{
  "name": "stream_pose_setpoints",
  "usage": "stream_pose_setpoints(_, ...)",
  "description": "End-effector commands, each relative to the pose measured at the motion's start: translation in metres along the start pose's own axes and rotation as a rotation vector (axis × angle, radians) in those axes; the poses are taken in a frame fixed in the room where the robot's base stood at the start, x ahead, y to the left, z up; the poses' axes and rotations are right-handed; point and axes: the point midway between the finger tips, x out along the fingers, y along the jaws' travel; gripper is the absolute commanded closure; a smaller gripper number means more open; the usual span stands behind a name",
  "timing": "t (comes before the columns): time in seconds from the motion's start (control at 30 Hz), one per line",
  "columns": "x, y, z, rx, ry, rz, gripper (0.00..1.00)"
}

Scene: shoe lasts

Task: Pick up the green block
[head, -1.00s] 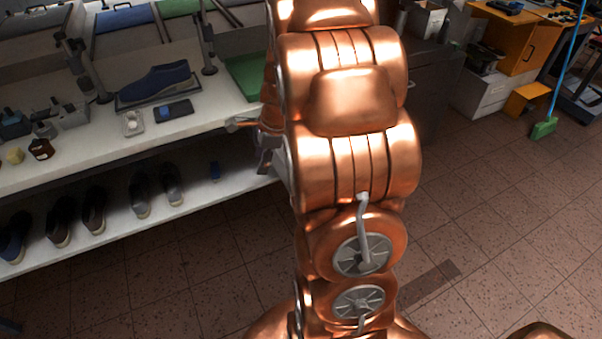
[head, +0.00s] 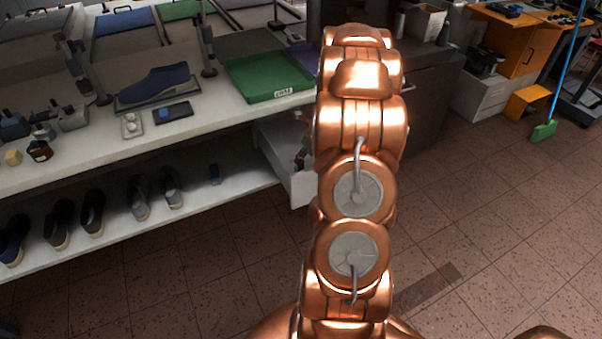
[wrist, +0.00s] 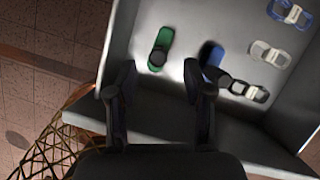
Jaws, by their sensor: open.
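The green block (wrist: 162,40) lies in an open grey-white drawer (wrist: 140,95) in the wrist view, with a dark round patch at its near end. My gripper (wrist: 160,78) is open and empty. Its two dark fingers are spread apart, and the green block shows beyond the fingertips, between them in the picture. I cannot tell the exact height of the fingers above the drawer floor. In the head view the open drawer (head: 300,188) juts out under the bench, left of my arm. My gripper and the green block are hidden there.
Right of the green block, a blue item (wrist: 212,56), a black-and-white item (wrist: 249,91) and other pale items lie in the drawer. The drawer walls stand close around them. A green tray (head: 268,92) sits on the bench above. Shoes stand on the lower shelf (head: 225,187).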

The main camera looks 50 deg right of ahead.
Motion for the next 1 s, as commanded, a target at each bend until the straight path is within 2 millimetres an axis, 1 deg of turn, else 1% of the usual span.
stream_pose_setpoints(0.13, 0.005, 0.001, 0.001, -0.002, 0.001, 0.002, 0.49)
stream_pose_setpoints(0.27, 0.015, 0.002, 0.002, -0.002, 0.001, 0.003, 0.49)
stream_pose_setpoints(0.5, 0.042, 0.003, 0.003, -0.002, 0.001, 0.003, 0.49)
stream_pose_setpoints(0.6, 0.049, 0.003, 0.003, -0.002, 0.001, 0.002, 0.49)
stream_pose_setpoints(0.87, 0.052, 0.002, 0.003, -0.002, 0.0, -0.001, 0.49)
stream_pose_setpoints(0.93, 0.052, 0.002, 0.002, -0.002, 0.0, -0.001, 0.54)
stream_pose_setpoints(1.0, 0.052, 0.002, 0.002, -0.002, 0.001, -0.001, 0.61)
